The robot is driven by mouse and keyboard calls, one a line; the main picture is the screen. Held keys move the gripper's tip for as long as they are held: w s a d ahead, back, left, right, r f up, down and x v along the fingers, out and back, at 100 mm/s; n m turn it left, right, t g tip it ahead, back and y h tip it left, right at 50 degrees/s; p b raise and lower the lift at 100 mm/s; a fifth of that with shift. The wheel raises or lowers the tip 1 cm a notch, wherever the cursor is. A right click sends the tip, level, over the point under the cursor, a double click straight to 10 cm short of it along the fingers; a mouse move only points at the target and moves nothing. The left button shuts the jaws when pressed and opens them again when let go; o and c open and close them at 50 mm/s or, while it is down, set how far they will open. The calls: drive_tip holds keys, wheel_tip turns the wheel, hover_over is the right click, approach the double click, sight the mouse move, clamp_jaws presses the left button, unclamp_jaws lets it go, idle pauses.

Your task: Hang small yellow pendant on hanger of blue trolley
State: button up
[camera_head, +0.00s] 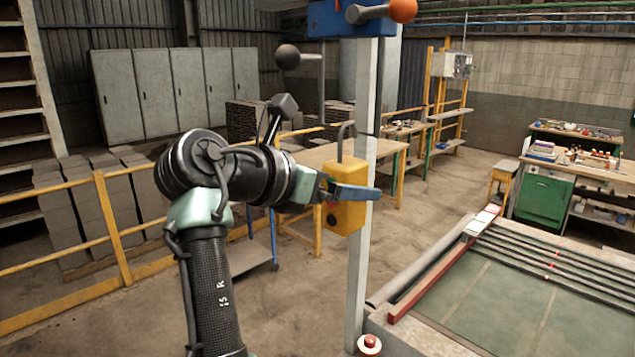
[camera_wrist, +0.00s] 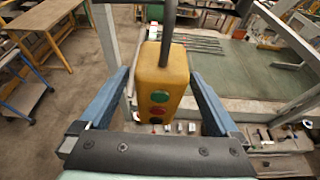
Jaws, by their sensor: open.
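The small yellow pendant (camera_head: 345,213) is a box with a grey hook on top. It hangs upright in front of the grey post, and the wrist view shows green and red buttons on its face (camera_wrist: 165,72). My gripper (camera_head: 362,191) is open around the pendant, with one blue finger on each side and gaps visible in the wrist view (camera_wrist: 160,88). A blue block (camera_head: 335,20) at the post's top bears a grey bar with an orange ball; it may be the blue trolley. A bent grey bar with a dark ball (camera_head: 287,57) is left of the post.
The grey post (camera_head: 358,280) stands right behind the pendant. A red-edged table (camera_head: 500,300) is at the lower right. A yellow railing (camera_head: 115,225) is at left.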

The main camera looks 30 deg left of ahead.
drive_tip(key=b+v, duration=0.5)
drive_tip(key=v, duration=0.7)
drive_tip(key=shift+s+r, duration=0.1)
